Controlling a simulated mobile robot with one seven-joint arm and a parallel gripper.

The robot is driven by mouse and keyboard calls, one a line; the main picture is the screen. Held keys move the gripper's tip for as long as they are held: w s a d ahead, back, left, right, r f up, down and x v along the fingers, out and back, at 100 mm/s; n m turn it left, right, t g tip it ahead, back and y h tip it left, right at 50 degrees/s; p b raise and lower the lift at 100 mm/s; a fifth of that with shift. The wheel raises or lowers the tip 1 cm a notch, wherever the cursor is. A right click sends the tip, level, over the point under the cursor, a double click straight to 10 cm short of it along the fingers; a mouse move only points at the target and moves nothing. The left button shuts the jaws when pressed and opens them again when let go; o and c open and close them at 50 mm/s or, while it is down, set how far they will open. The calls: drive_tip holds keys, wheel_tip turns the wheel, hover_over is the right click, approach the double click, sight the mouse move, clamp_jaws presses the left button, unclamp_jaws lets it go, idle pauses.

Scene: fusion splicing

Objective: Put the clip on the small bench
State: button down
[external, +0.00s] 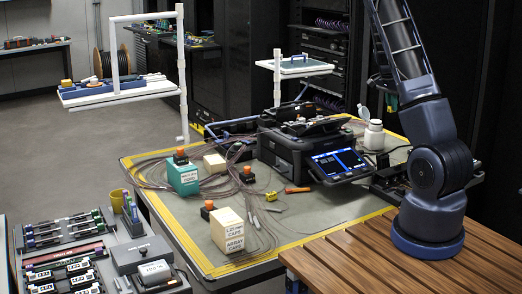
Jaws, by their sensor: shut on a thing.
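I cannot make out the clip with certainty in the external view. My arm stands on a slatted wooden top (350,262) at the lower right and rises out of the top of the picture. My gripper cannot be made out, so what it holds is hidden. A small side bench (35,45) with tools on it stands at the far left. I cannot tell whether this or the slatted wooden top is the small bench.
A yellow-edged worktable (215,262) carries a dark splicer (285,145) with a lit screen (338,163), loose fibres, a teal box (182,177), a cream box (226,233) and a white bottle (374,135). Raised shelves (118,92) and a tool cart (125,240) stand left.

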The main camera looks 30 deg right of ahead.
drive_tip(key=w+a+f+n, duration=0.1)
drive_tip(key=w+a+f, duration=0.4)
drive_tip(key=w, duration=0.4)
drive_tip(key=w+a+f, duration=0.3)
drive_tip(key=w+a, duration=0.4)
drive_tip(key=w, duration=0.3)
drive_tip(key=w+a+n+t, duration=0.1)
drive_tip(key=w+a+n, duration=0.2)
drive_tip(key=w+a, duration=1.4)
wheel_tip(320, 180, up, 14)
drive_tip(key=n+t+y, duration=0.2)
drive_tip(key=n, duration=0.7)
hover_over(271, 182)
drive_tip(key=f, duration=1.6)
drive_tip(key=s+f, duration=0.1)
drive_tip(key=f, duration=0.8)
drive_tip(key=shift+s+a, duration=0.1)
drive_tip(key=shift+a, duration=0.25)
